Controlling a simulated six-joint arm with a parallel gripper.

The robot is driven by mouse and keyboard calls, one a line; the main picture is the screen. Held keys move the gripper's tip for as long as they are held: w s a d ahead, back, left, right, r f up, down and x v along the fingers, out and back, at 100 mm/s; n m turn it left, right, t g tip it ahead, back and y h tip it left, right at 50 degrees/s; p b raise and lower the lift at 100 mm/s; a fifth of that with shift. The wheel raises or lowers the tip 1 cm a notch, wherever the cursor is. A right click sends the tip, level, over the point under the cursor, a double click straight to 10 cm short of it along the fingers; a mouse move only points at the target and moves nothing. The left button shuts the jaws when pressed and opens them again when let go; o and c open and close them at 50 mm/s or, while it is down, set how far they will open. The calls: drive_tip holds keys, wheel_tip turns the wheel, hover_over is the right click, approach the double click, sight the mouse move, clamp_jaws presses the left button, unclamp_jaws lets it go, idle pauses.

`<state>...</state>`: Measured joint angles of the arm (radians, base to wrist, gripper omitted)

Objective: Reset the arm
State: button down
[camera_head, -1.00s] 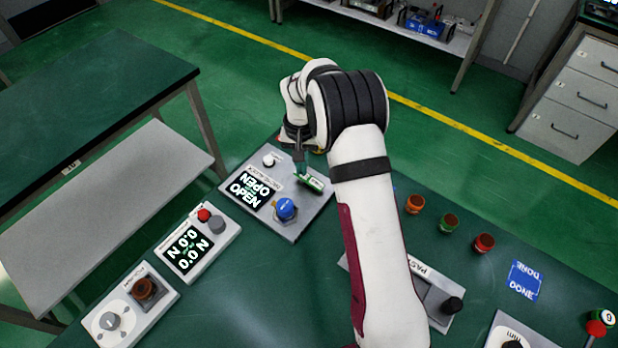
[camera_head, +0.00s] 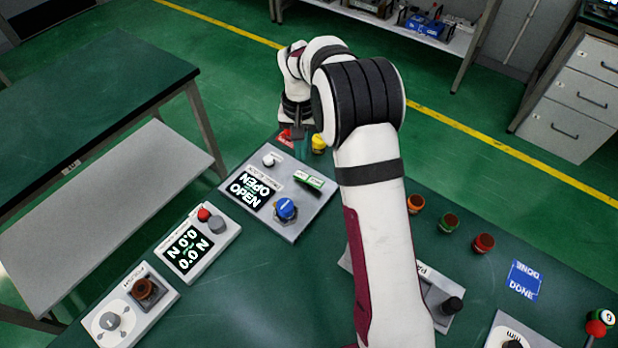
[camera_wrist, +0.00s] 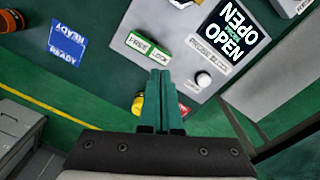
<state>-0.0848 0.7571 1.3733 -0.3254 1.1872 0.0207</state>
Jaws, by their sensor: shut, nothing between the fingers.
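My gripper (camera_head: 302,158) is above the far edge of a grey panel, pointing down. In the wrist view its two green fingers (camera_wrist: 163,78) are together with nothing between them. The grey panel (camera_head: 291,232) has a display reading OPEN, a blue knob (camera_head: 286,208), a white button (camera_head: 269,160) and a green-and-white switch (camera_head: 309,180). In the wrist view the switch (camera_wrist: 148,48) is just beyond my fingertips, and the white button (camera_wrist: 204,79) is to their right. My forearm hides part of the table and another panel.
A yellow object (camera_head: 319,143) stands behind the panel, close to my gripper.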

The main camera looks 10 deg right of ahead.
drive_tip(key=shift+r, duration=0.3)
drive_tip(key=s+d+r+m, duration=0.1)
drive_tip(key=s+r, duration=1)
drive_tip(key=s, duration=0.2)
drive_tip(key=s+m+y, duration=0.1)
drive_tip(key=s, duration=2.1)
drive_tip(key=shift+a+f+m+y, duration=0.15)
drive_tip(key=shift+f+m+y, duration=0.15)
drive_tip(key=shift+f+y, duration=0.1)
